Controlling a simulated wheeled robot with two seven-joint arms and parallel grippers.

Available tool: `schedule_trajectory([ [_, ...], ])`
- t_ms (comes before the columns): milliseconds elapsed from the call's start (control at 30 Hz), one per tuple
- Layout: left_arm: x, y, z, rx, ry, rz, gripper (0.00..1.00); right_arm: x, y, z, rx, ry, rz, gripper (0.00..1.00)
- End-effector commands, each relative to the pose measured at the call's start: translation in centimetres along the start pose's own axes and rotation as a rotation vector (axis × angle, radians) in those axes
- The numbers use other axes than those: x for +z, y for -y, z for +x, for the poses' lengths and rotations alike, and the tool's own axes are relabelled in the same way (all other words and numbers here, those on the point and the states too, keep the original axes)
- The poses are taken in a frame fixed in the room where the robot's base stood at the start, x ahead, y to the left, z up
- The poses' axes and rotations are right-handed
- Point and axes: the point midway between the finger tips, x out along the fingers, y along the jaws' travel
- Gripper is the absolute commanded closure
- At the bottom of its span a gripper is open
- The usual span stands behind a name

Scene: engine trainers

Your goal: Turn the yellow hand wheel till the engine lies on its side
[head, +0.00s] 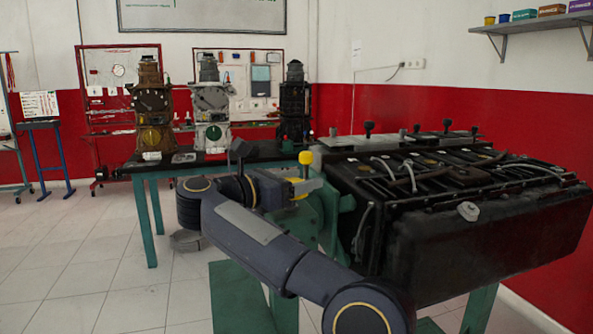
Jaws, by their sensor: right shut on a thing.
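The black engine (480,245) is at the right on a green stand (240,295). Its top with hoses and caps faces mostly up, and its long side faces me. The yellow hand wheel shows only in part, as a yellow knob (305,159) and a bit of yellow below it, at the stand's left end. My right gripper (305,187) reaches the wheel from the left and is shut on it; the arm and gripper hide most of the wheel and the exact grip. My left gripper is not in view.
A table (150,172) with several smaller engines stands behind, left of the black engine. Red tool boards stand against the back wall. A shelf (535,22) hangs at top right. The tiled floor (80,260) at left is clear.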

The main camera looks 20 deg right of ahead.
Motion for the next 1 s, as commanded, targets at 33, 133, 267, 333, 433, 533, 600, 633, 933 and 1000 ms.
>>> schedule_trajectory([
  [33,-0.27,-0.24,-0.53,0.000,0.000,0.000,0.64,0.27,-0.04,0.08,-0.027,0.001,-0.001,0.64],
  [133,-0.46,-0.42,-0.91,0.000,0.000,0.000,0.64,0.22,0.07,0.11,-0.070,0.000,-0.002,0.64],
  [267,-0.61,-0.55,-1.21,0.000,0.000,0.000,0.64,0.13,0.18,0.10,-0.108,0.000,-0.002,0.64],
  [333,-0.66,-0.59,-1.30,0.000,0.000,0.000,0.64,0.09,0.21,0.09,-0.120,0.001,-0.002,0.64],
  [433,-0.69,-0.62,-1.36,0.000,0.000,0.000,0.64,0.02,0.24,0.07,-0.131,0.001,-0.003,0.64],
  [533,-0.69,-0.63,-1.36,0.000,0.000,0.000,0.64,-0.02,0.28,0.07,-0.136,0.001,-0.002,0.64],
  [600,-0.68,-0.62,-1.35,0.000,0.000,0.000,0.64,-0.04,0.29,0.07,-0.137,0.001,-0.002,0.64],
  [633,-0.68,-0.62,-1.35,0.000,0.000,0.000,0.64,-0.04,0.29,0.08,-0.137,0.001,-0.002,0.64],
  [933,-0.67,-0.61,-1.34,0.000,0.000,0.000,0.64,-0.07,0.28,0.08,-0.136,0.001,-0.003,0.28],
  [1000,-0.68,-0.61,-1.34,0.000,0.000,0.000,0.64,-0.06,0.28,0.06,-0.135,0.000,-0.002,0.19],
])
